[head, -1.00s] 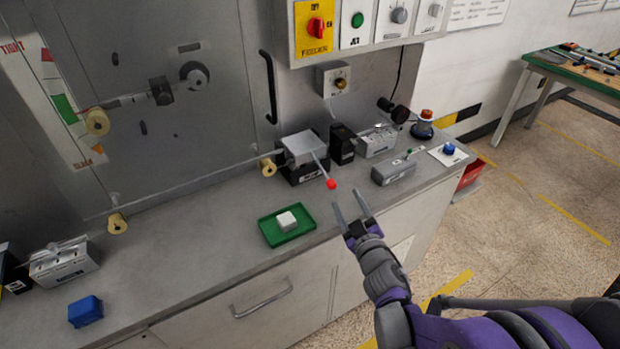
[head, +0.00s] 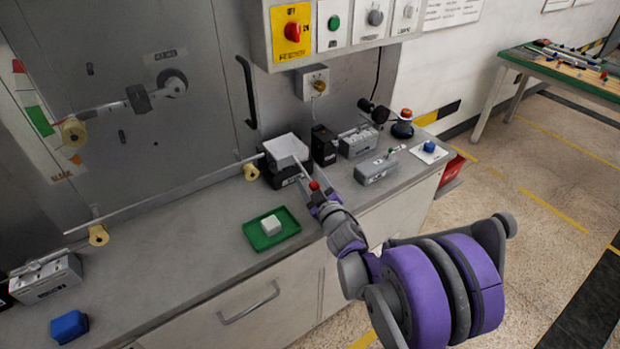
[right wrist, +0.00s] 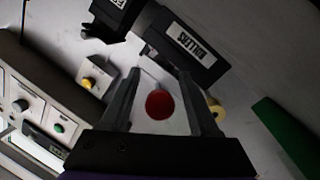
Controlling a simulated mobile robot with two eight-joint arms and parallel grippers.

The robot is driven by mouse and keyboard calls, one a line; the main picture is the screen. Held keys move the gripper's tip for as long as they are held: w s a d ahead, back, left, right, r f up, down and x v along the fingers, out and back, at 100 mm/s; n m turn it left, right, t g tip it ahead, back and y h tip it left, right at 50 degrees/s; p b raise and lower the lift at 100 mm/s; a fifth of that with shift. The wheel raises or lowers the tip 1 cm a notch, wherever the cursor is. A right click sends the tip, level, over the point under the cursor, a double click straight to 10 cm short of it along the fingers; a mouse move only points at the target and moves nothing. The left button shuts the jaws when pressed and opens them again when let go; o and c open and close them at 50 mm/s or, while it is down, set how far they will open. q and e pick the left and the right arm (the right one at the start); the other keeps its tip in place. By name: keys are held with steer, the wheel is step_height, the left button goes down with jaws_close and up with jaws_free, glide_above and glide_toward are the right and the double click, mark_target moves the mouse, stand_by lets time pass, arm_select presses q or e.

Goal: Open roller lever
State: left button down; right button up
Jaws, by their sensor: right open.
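The roller unit is a dark box with a light grey top (head: 286,148), standing at the back of the counter. Its thin lever ends in a red ball knob (head: 314,185) that points toward the front edge. My right gripper (head: 317,180) is open at this knob. In the right wrist view the red knob (right wrist: 160,104) shows between the two spread fingers (right wrist: 163,98), with gaps on both sides. Whether the fingers are level with the knob in depth is hard to tell. My left gripper is not in view.
A green tray (head: 287,238) with a white block (head: 270,225) lies left of my right gripper. A grey box with a small lever (head: 376,168) stands close on the right. A blue block (head: 69,326) sits at the front left. The counter between is clear.

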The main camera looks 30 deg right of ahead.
steer(key=shift+c, duration=0.2)
jaws_close()
stand_by(1.3)
